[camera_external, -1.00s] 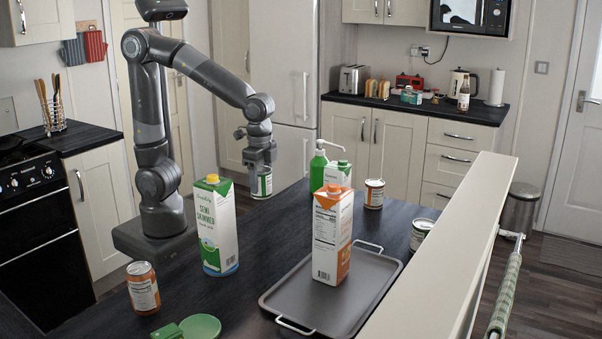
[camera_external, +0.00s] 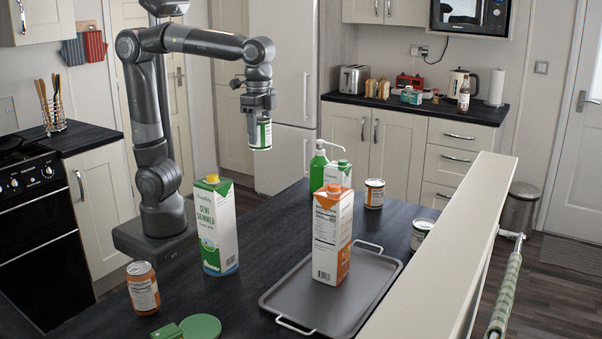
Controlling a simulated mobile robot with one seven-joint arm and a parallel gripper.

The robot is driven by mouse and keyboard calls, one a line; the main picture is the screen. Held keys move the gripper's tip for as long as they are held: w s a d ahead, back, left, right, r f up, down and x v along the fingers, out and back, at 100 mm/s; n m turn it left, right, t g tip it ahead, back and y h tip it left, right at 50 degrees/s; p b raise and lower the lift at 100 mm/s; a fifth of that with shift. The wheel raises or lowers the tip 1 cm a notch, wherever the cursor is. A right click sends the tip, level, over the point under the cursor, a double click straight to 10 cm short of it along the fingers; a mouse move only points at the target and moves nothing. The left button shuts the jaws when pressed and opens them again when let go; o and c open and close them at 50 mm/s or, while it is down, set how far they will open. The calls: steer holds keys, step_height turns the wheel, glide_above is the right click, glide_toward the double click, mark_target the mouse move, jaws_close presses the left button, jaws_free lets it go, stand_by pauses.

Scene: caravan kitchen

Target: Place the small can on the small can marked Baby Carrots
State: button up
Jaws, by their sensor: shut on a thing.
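My gripper (camera_external: 259,118) is shut on a small can (camera_external: 262,135) with a green and white label. It holds the can upright in the air, well above the dark counter. Another small can (camera_external: 374,194) stands on the counter right of the green soap bottle. A further can (camera_external: 421,233) stands near the pale ledge at the right. The labels are too small to read, so I cannot tell which can is marked Baby Carrots.
A green and white milk carton (camera_external: 214,225) stands before my base. An orange and white carton (camera_external: 332,235) stands on a grey tray (camera_external: 372,290). A green pump bottle (camera_external: 318,168) and another carton (camera_external: 338,173) stand behind. A green round object (camera_external: 201,327) lies at the front.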

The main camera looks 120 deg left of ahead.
steer(key=w+a+r+n, duration=0.2)
steer(key=w+a+r, duration=0.1)
steer(key=w+a, duration=0.35)
steer(key=n, duration=0.5)
glide_above(375, 182)
step_height(375, 182, down, 4)
step_height(375, 182, down, 15)
steer(key=shift+r, duration=0.1)
steer(key=o, duration=1.1)
steer(key=shift+f, duration=0.2)
steer(key=shift+r, duration=0.1)
